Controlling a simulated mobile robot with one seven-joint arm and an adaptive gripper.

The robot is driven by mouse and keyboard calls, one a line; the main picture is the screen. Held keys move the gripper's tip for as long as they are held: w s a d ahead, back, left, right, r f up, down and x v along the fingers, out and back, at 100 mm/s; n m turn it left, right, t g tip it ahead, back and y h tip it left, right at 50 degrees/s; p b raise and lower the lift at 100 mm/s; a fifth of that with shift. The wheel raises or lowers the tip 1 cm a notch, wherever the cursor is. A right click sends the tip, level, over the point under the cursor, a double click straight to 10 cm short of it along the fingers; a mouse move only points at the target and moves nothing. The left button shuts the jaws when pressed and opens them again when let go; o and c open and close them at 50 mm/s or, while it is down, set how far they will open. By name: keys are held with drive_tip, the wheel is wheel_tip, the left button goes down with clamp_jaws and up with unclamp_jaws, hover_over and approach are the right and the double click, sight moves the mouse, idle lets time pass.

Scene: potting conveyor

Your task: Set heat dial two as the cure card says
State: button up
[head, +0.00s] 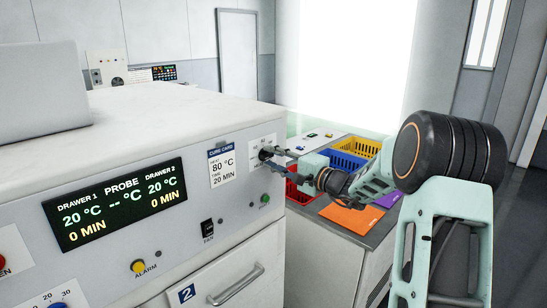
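The cure card (222,165) is on the oven's front panel and reads heat 80 °C, time 20 min. Right of it is a white scale plate (259,142) with a dark dial knob (264,155), partly hidden by my gripper. The display (118,204) shows 20 °C and 0 min for both drawers, and no probe reading. My gripper (273,157) reaches in from the right, its dark fingertips at or very near the knob. I cannot tell whether they touch or grip it. The dial's pointer is too small to read.
Below are a fan switch (207,231), a green button (264,199), a yellow alarm button (138,266) and drawer two's handle (236,285). Another dial scale (46,303) is cut off at lower left. Red (300,192), blue (374,143) and yellow (361,147) bins stand behind my arm.

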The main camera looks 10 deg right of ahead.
clamp_jaws()
drive_tip(key=shift+f+m+b, duration=0.1)
drive_tip(key=shift+m+b, duration=0.9)
drive_tip(key=shift+m, duration=0.2)
drive_tip(key=m+b, duration=0.1)
drive_tip(key=m, duration=0.4)
drive_tip(key=m+p, duration=0.1)
drive_tip(key=m, duration=0.4)
drive_tip(key=shift+m, duration=0.4)
drive_tip(key=shift+m+p, duration=1.05)
drive_tip(key=shift+m, duration=1.25)
